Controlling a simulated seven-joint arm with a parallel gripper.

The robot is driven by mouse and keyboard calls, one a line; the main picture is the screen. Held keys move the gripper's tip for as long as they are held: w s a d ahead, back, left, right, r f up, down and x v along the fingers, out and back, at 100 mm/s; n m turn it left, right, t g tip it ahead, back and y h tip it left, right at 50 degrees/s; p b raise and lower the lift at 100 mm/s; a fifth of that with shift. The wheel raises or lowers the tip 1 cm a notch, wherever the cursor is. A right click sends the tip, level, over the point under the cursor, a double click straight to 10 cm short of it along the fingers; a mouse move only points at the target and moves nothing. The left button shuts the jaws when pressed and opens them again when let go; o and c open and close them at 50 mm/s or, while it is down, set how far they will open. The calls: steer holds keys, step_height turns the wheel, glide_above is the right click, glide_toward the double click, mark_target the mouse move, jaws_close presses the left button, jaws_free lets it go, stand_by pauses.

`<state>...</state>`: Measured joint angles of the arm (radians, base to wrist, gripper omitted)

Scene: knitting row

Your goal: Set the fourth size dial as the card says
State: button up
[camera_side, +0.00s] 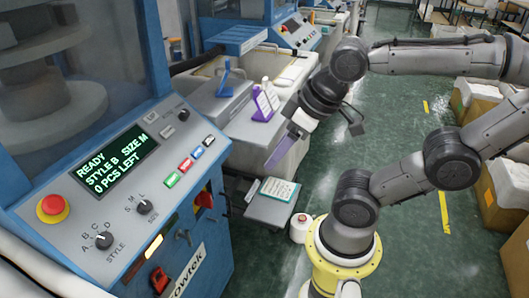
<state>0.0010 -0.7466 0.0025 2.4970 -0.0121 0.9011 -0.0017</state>
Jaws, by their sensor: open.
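The nearest machine's sloped control panel (70,215) fills the left of the side view. Its black size dial (145,207) sits low on the panel under the marks S, M and L. The green screen (118,162) reads READY, STYLE B, SIZE M, 0 PCS LEFT. A white and teal card (278,189) lies on a small grey shelf (268,212) right of the panel; its print is too small to read. My gripper (273,162) hangs above and behind the card, pointing down-left, well apart from the dial. It is open, with a purple finger showing; nothing is visible between the jaws.
The panel also has a style dial (103,240) marked A to D, a red stop button (52,207) and coloured buttons (185,164). More machines (275,15) stand behind. A white cone (300,227) stands near the shelf. Boxes (485,190) line the right; the green floor (400,110) between is clear.

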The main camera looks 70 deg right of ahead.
steer(key=w+a+r+m+g+y, duration=0.1)
steer(key=w+a+r+g, duration=0.15)
steer(key=r, duration=0.75)
steer(key=w+a+r+g+y, duration=0.1)
steer(key=w+r, duration=0.2)
steer(key=w, duration=0.3)
steer(key=w+a+r+g, duration=0.2)
steer(key=w, duration=0.4)
steer(key=g, duration=0.3)
glide_above(145, 203)
steer(key=w+d, duration=0.2)
steer(key=d, duration=0.2)
step_height(145, 203, down, 8)
steer(key=w+f+g, duration=0.1)
steer(key=w+f, duration=0.2)
steer(key=f, duration=0.4)
steer(key=x, duration=0.4)
steer(key=a+x, duration=0.1)
steer(key=x, duration=0.8)
steer(key=shift+s+a+f, duration=0.2)
steer(key=shift+a, duration=0.1)
jaws_close()
